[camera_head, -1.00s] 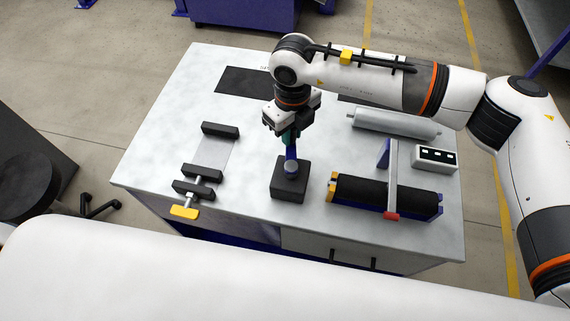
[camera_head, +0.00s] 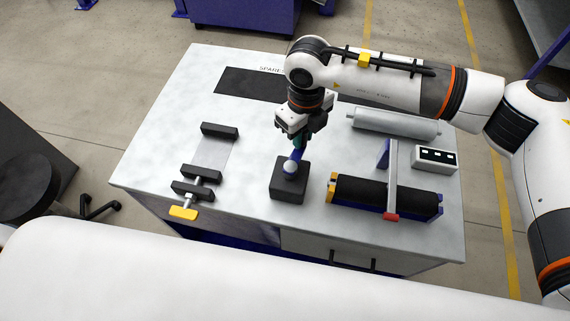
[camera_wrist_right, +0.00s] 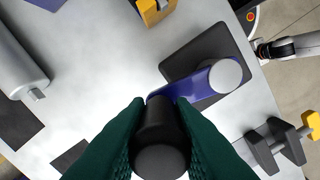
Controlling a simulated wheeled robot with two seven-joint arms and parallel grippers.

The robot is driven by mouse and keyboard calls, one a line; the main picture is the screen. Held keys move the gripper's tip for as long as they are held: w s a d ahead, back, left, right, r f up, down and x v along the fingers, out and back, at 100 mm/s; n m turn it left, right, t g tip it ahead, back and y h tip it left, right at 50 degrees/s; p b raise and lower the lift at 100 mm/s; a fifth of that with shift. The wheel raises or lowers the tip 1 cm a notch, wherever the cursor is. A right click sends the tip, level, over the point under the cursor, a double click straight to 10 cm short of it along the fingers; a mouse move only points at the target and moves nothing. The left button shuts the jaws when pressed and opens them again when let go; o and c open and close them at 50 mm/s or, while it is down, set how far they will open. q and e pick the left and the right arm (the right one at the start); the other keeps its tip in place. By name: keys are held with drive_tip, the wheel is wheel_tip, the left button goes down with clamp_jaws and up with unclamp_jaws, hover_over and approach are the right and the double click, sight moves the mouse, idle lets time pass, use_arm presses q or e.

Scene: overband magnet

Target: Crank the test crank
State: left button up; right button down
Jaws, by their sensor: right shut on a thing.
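The test crank stands near the table's front edge: a dark block (camera_head: 289,190) with a pale round hub (camera_head: 290,167) and a blue crank arm (camera_head: 297,155). In the head view the arm points up and slightly right from the hub. My right gripper (camera_head: 299,138) is over the arm's far end. The right wrist view shows its green fingers (camera_wrist_right: 160,125) shut on the black crank handle (camera_wrist_right: 160,145), with the blue arm (camera_wrist_right: 190,87) running to the hub (camera_wrist_right: 225,75). A white and black arm end (camera_wrist_right: 280,47), apparently my left, shows beyond the table edge; its jaws are unclear.
Right of the crank is a black roller (camera_head: 365,192) under a grey bar with a red end. Behind it lie a silver cylinder (camera_head: 395,123) and a switch box (camera_head: 434,158). Left is a clamp fixture with a yellow handle (camera_head: 184,212). The table (camera_head: 245,150) is clear between clamp and crank.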

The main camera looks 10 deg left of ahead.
drive_tip(key=shift+s+d+f, duration=0.1)
drive_tip(key=shift+s+f, duration=0.1)
drive_tip(key=shift+s+d, duration=0.45)
drive_tip(key=shift+d, duration=0.4)
drive_tip(key=shift+s+d, duration=0.75)
drive_tip(key=shift+s, duration=0.05)
